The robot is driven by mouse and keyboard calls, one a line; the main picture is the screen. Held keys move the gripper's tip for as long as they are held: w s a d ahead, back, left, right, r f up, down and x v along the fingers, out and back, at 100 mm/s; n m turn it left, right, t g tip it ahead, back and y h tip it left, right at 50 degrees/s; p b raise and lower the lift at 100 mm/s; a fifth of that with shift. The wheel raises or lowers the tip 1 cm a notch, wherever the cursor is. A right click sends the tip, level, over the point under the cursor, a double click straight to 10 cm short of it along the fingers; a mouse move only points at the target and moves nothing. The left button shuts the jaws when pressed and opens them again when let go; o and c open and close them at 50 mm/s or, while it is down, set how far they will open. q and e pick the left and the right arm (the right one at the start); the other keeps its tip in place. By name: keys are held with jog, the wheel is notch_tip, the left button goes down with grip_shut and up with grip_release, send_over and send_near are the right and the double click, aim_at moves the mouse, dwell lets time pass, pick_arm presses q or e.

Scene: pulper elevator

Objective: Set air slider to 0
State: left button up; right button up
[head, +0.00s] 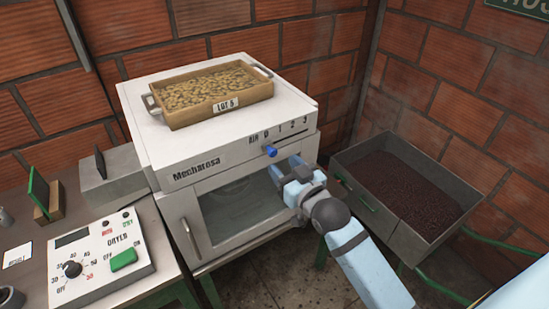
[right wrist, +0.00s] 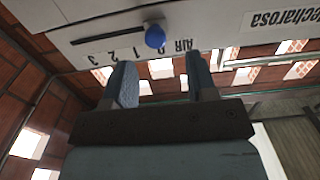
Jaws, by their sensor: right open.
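The air slider's blue knob (head: 271,151) is on the white front of the Mecharosa machine (head: 240,178). It sits at the left end of its slot, by the 0 of the AIR scale marked 0 to 3. The right wrist view shows the knob (right wrist: 155,36) upside down, close to the 0. My right gripper (head: 296,162) is just right of and below the knob. In the right wrist view its two fingers (right wrist: 160,70) are apart with nothing between them, and the knob is beyond their tips. My left gripper is not in view.
A wooden tray (head: 176,116) marked LOT 5 stands on the machine. A glass door (head: 235,203) is below the slider. A grey bin (head: 420,233) of dark beans is at right. A dryer control box (head: 97,252) is at left. Brick walls close the back.

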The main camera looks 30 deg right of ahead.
jog(key=s, duration=0.7)
jog(key=shift+s+d+b, duration=0.15)
jog(key=shift+d+b, duration=0.1)
jog(key=shift+b, duration=0.2)
